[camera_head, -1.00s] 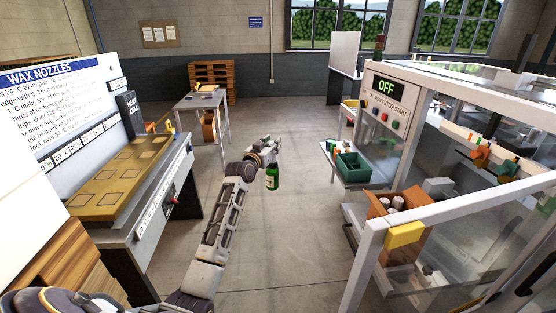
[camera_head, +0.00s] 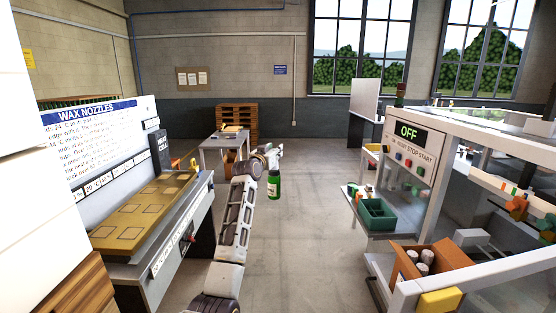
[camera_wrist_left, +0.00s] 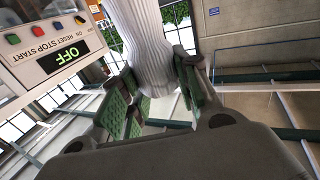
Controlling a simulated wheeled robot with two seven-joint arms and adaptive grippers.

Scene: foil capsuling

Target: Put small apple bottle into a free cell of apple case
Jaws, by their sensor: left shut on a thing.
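The bottle hangs upright below the gripper, above the open floor. In the left wrist view, the left gripper's green-padded fingers (camera_wrist_left: 152,92) close around a pale, ribbed, round thing (camera_wrist_left: 147,38). An open cardboard box (camera_head: 447,254) with several pale-topped round things stands at the lower right. I cannot tell whether it is the apple case or whether it has a free cell. My right gripper is not in view.
A green bin (camera_head: 377,222) sits on a small side table at the right. A bench with a gold plate (camera_head: 130,222) is at the left. The floor (camera_head: 310,235) between is clear.

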